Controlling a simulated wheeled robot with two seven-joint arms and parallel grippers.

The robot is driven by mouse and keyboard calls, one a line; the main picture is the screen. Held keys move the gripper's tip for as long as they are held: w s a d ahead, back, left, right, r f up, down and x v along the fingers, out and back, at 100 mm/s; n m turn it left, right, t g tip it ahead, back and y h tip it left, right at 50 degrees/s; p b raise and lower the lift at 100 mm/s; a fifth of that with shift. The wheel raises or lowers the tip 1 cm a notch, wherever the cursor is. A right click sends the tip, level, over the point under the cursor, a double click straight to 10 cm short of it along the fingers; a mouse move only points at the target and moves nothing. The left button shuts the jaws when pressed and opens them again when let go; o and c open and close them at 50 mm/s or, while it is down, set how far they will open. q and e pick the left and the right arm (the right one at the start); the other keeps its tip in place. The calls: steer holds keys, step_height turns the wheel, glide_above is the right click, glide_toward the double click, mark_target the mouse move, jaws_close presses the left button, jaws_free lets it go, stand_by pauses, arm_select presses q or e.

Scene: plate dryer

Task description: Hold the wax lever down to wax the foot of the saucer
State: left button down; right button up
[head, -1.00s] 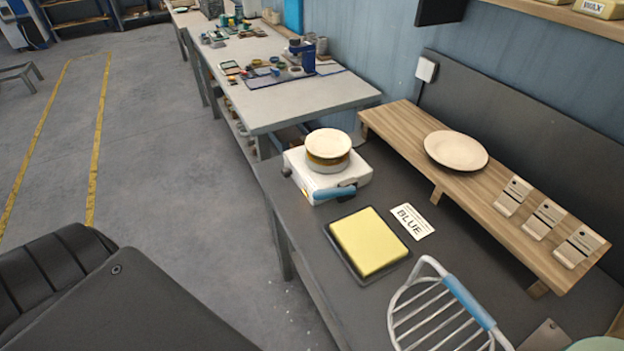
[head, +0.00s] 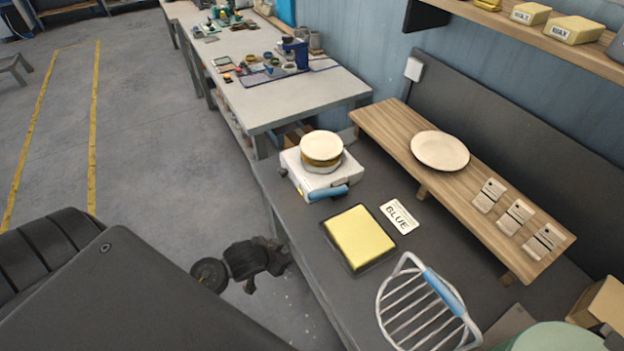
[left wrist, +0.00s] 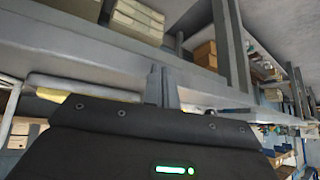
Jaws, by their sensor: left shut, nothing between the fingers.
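The white waxing unit (head: 298,177) stands at the far end of the dark bench. A blue-handled lever (head: 328,192) is on its near side. A round tan and brown-banded pot with a pale disc (head: 321,146) on top sits on it; I cannot tell if the disc is the saucer. A pale round dish (head: 440,150) lies on the wooden shelf. My left gripper (head: 284,257) is beside the bench's left edge, apart from the lever. Its fingers (left wrist: 161,86) are shut and empty in the left wrist view. My right gripper is out of view.
The bench edge (head: 300,270) stands beside my left gripper.

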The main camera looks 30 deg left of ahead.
arm_select(q)
steer(key=w+a+r+h, duration=0.1)
steer(key=w+r+h, duration=0.1)
steer(key=r, duration=0.4)
steer(key=w+a+r+m+t+h, duration=0.1)
steer(key=w+a+r+h, duration=0.1)
steer(key=w+r, duration=0.3)
steer(key=w+a+r+m+t+h+p, duration=0.1)
steer(key=w+r, duration=0.3)
steer(key=r, duration=0.5)
steer(key=shift+w+a+r+h, duration=0.25)
steer(key=shift+a+h, duration=0.15)
steer(key=shift+a, duration=0.1)
steer(key=p, duration=0.4)
glide_above(328, 192)
steer(key=s+a, duration=0.3)
steer(key=a, duration=0.1)
step_height(328, 192, down, 8)
steer(key=shift+s+d, duration=0.1)
steer(key=shift+d, duration=0.05)
steer(key=shift+s+f, duration=0.25)
steer(key=shift+f, duration=0.25)
steer(key=shift+w, duration=0.1)
